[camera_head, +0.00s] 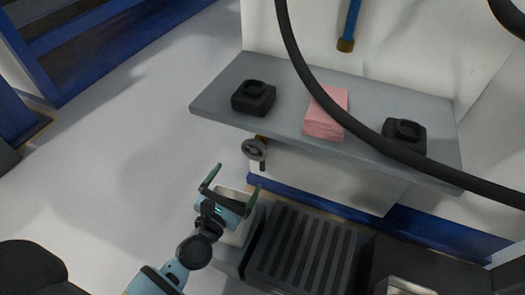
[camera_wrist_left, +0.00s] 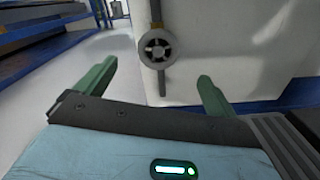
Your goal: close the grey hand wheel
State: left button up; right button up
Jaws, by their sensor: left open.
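The grey hand wheel (camera_head: 255,149) is a small round spoked wheel under the left part of the grey shelf in the head view. In the left wrist view the hand wheel (camera_wrist_left: 158,47) sits on a vertical pipe in front of a white panel. My left gripper (camera_head: 232,178) is open and empty, just below and in front of the wheel, apart from it. In the left wrist view its two green fingers (camera_wrist_left: 155,82) are spread wide, with the wheel beyond and between them. My right gripper does not show.
The grey shelf (camera_head: 222,100) above the wheel carries two black devices (camera_head: 254,97) and a pink stack (camera_head: 326,113). A thick black hose (camera_head: 312,81) crosses the view. A dark ribbed step (camera_head: 304,250) is at lower right.

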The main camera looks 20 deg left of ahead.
aim_at(254, 151)
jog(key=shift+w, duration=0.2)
pick_arm(q)
jog(key=w+b, duration=0.2)
jog(key=w, duration=0.8)
jog(key=shift+w+d, duration=0.15)
jog(key=shift+w, duration=0.15)
jog(key=shift+w+b, duration=0.45)
jog(key=shift+w, duration=0.25)
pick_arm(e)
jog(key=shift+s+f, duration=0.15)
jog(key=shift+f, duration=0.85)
pick_arm(q)
jog(key=c, duration=1)
jog(key=shift+o, duration=0.2)
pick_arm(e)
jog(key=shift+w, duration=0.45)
